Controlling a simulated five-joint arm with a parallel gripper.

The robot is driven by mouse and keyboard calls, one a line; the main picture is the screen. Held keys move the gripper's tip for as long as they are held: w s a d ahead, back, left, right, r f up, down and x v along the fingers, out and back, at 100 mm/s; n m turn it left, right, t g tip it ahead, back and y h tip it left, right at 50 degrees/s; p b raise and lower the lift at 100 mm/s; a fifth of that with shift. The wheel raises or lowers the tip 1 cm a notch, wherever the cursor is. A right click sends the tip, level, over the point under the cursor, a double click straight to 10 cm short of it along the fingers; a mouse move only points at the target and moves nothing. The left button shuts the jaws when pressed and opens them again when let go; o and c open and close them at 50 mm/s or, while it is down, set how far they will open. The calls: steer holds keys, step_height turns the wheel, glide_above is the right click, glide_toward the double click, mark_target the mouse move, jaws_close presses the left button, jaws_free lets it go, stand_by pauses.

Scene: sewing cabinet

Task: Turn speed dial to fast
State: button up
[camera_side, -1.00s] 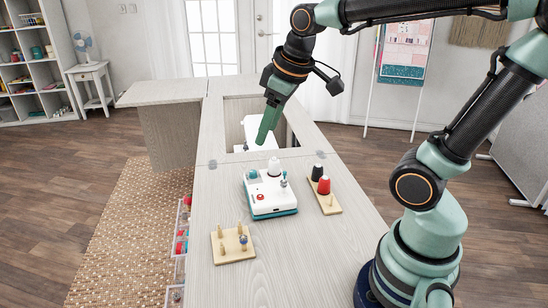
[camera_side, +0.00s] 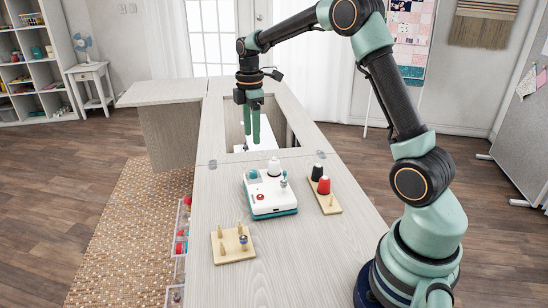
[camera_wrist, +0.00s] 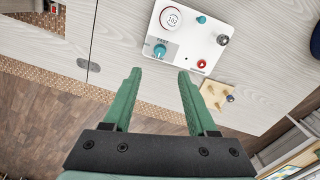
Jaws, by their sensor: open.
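The sewing control box (camera_side: 271,206) is white with a teal base and sits on the pale wooden cabinet top. In the wrist view its top (camera_wrist: 180,45) carries a large teal dial (camera_wrist: 160,50) with fine marks beside it, a small teal knob, a grey knob and a red knob (camera_wrist: 201,63). I cannot read the marks or the dial's setting. My gripper (camera_side: 252,138) is open and empty, pointing down above the cabinet opening, behind the box. In the wrist view the fingertips (camera_wrist: 158,72) lie just below the teal dial in the picture, apart from it.
A wooden stand with a black and a red spool (camera_side: 324,186) is right of the box. A pegged wooden block (camera_side: 233,255) lies in front. The cabinet's rectangular opening (camera_side: 236,120) is beneath my gripper. The front of the top is mostly clear.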

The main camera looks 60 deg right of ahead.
mark_target(254, 171)
step_height(254, 171, down, 12)
steer(key=shift+r, duration=0.1)
stand_by(0.4)
jaws_close()
